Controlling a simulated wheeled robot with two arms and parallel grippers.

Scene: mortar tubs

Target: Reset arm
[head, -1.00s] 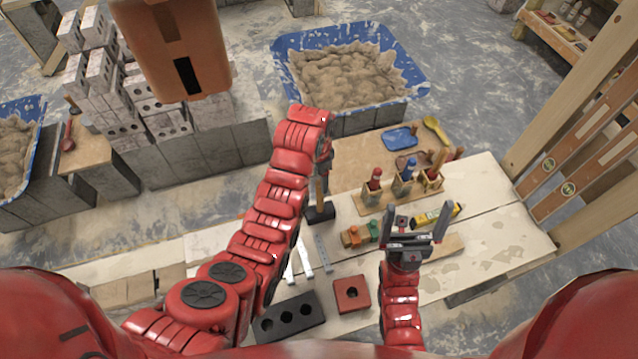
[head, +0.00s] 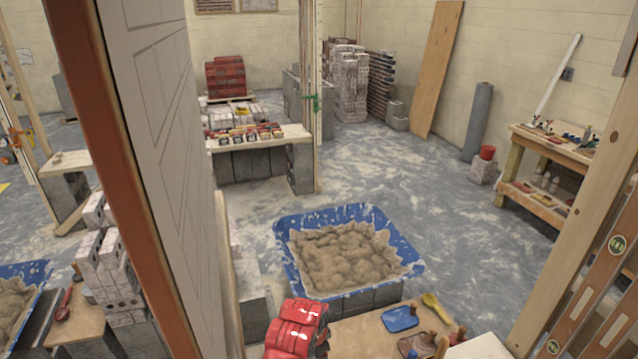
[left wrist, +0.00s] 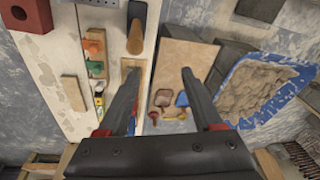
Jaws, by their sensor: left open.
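My right arm and right gripper are in neither current view.
A blue tub (head: 412,276) of mortar stands on grey blocks. A large panel (head: 150,120) with an orange-brown edge is close on the left. Levels (head: 600,285) hang on a wooden frame at right. Open floor (head: 440,185) lies beyond the tub.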

